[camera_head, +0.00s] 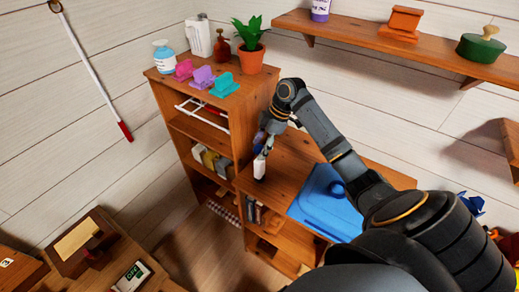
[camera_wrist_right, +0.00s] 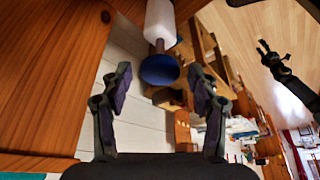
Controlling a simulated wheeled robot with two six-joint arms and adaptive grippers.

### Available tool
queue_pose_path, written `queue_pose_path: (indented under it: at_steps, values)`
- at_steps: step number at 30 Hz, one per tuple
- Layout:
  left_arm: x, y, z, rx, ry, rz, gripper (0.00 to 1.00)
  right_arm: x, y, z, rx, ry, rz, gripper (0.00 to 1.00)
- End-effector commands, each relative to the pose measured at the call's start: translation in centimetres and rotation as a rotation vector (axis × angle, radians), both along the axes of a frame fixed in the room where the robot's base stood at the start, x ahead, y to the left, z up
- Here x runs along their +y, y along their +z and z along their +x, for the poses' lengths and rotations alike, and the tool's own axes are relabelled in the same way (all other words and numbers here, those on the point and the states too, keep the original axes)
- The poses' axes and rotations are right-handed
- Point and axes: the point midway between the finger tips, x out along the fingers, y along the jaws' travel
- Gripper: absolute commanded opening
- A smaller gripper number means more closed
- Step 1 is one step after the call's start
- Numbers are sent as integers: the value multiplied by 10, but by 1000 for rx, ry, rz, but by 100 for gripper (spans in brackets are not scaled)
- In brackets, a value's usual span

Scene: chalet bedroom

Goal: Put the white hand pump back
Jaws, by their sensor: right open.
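The white hand pump (camera_head: 259,168) stands near the left end of the lower cabinet top. In the right wrist view its white body (camera_wrist_right: 160,20) is at the top, with a metal rod and a round blue handle (camera_wrist_right: 160,70) towards me. My right gripper (camera_head: 266,140) is above the pump. In its wrist view the right gripper (camera_wrist_right: 160,85) is open, its fingers on either side of the blue handle and apart from it. My left gripper (camera_wrist_right: 274,50) seems to be the small dark claw at the right of that view, its fingers apart and empty.
The taller cabinet (camera_head: 165,82) beside it bears a soap-like bottle (camera_head: 164,58), coloured clips (camera_head: 202,77), a white jug (camera_head: 198,38), a red bottle (camera_head: 222,45) and a potted plant (camera_head: 249,55). A blue board (camera_head: 325,205) lies right of the pump. A wall shelf (camera_head: 350,45) is above.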

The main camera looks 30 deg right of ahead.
Motion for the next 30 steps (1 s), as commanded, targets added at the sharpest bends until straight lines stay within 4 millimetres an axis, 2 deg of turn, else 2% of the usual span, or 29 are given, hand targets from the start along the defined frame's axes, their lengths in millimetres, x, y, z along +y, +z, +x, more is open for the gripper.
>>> queue_pose_path:
  at_steps: [1, 6, 13, 18, 30]
  values:
    - [0, -8, 0, 0, 0, 0, 49, -5, 6, -1, -5, -1, -6, 61]
    - [0, -23, 0, 0, 0, 0, 49, -21, 46, -7, -6, -2, -6, 61]
    - [0, -34, 0, 0, 0, 0, 49, -34, 88, -13, -4, -1, -1, 61]
    - [0, -35, 0, 0, 0, 0, 49, -38, 99, -15, -1, -1, 1, 61]
    - [0, -35, 0, 0, 0, 0, 49, -38, 99, -16, 0, -1, 1, 61]
